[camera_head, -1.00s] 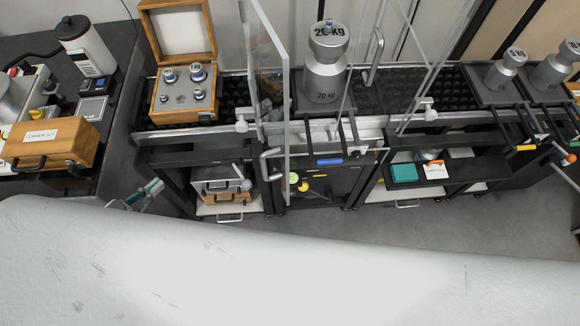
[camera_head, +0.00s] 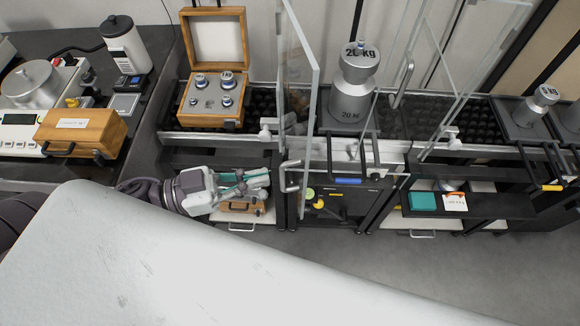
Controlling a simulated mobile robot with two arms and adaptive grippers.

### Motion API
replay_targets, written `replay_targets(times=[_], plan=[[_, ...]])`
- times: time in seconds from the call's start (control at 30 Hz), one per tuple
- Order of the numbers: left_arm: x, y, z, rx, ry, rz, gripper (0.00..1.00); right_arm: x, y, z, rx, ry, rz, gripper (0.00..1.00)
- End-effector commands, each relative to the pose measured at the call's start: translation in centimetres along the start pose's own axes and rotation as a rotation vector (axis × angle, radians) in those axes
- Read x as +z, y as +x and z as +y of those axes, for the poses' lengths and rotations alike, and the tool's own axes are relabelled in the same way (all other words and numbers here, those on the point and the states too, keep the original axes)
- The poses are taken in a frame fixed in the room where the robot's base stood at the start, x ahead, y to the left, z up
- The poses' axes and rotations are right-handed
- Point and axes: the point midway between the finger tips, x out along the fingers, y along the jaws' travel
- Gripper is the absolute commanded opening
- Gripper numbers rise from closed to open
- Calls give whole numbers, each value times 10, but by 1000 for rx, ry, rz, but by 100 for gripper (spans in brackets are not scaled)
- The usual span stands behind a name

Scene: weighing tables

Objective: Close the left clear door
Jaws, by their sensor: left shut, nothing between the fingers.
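The left clear door (camera_head: 314,110) is a glass panel with a pale frame. It stands open, swung out toward me from the weighing bench. Its metal bar handle (camera_head: 288,178) is on the near lower edge. My left gripper (camera_head: 266,179) is shut and empty, just left of that handle, with a small gap in the picture. Its height relative to the handle is hard to judge. A second clear door (camera_head: 447,75) with its own handle (camera_head: 403,85) stands open to the right. My right gripper is not in view.
A 20 kg weight (camera_head: 352,95) stands behind the left door. An open wooden case of weights (camera_head: 213,125) is left of it. A closed wooden box (camera_head: 78,133) lies on the left table. Drawers and shelves are below the bench.

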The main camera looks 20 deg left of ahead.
Motion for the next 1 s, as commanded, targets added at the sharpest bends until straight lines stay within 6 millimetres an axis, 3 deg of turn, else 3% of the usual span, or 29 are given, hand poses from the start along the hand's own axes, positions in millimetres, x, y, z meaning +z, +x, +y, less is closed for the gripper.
replay_targets(times=[0.3, 0.5, 1.0], plan=[[-3, 42, -1, 0, 2, 3, 0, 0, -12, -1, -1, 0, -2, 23], [-2, 58, -1, -1, 0, 1, 0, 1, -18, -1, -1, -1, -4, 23], [0, 63, 0, -3, -1, 0, 0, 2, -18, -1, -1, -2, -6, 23]])
